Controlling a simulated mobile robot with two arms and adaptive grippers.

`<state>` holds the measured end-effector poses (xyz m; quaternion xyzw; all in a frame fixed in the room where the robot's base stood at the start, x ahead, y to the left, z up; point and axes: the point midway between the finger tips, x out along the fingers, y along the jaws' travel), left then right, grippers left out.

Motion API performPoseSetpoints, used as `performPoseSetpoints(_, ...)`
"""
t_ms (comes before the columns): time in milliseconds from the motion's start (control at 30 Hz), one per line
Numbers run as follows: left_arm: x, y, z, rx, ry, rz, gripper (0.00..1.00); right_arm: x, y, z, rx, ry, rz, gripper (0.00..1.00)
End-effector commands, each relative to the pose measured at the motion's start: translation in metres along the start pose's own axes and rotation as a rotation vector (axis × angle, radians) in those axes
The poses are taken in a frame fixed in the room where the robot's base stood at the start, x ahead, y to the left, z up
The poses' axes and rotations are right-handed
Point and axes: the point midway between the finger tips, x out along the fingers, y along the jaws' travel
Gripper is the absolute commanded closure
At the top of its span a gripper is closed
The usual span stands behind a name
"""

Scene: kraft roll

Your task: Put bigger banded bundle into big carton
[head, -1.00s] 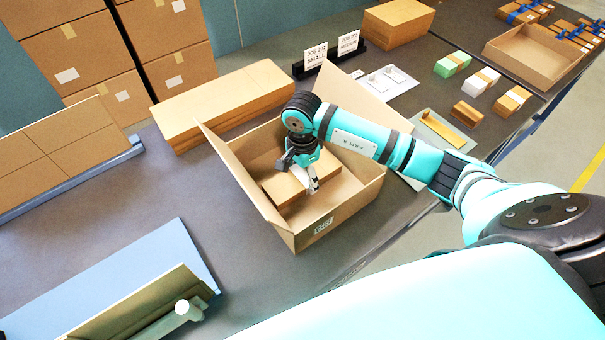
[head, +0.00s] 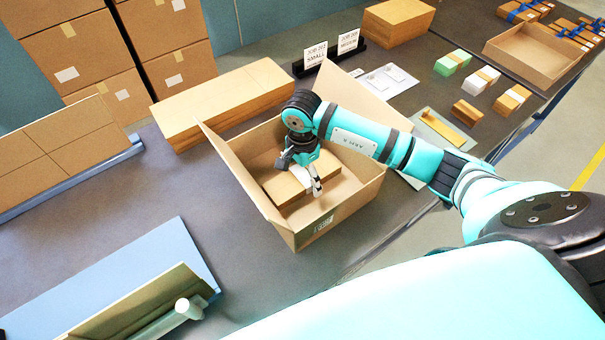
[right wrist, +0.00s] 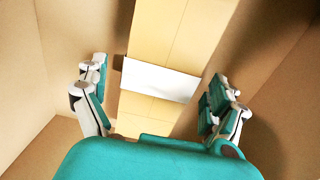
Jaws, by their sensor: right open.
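The big carton (head: 352,208) stands open on the table in the middle of the head view, its flaps spread. The banded bundle (head: 283,190), a flat tan block, lies inside it, apparently on its floor. In the right wrist view the bundle (right wrist: 165,38) has a pale band (right wrist: 160,80) across it. My right gripper (head: 311,182) is inside the carton over the bundle. In the right wrist view the right gripper (right wrist: 158,78) is open, one finger on each side of the bundle, with gaps visible. My left gripper is not in view.
A long cardboard stack (head: 220,100) lies behind the carton. Bare table (head: 225,225) shows left of the carton.

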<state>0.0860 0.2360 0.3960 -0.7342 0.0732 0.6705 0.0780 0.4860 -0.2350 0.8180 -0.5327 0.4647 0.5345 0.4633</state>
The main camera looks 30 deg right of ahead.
Motion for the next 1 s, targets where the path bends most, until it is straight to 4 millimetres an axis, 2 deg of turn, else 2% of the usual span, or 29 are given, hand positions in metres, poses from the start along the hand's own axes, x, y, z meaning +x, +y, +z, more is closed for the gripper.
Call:
performPoseSetpoints(400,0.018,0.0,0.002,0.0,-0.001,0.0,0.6,-0.084,-0.002,-0.001,-0.001,0.002,-0.007,0.04)
performPoseSetpoints(500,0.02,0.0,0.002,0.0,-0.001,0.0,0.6,-0.099,-0.001,-0.001,0.0,0.002,-0.006,0.04)
performPoseSetpoints(700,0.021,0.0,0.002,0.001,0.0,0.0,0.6,-0.114,0.0,0.0,0.001,0.001,-0.002,0.04)
performPoseSetpoints(1000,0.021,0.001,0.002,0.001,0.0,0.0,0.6,-0.115,0.0,0.0,0.0,0.001,-0.001,0.04)
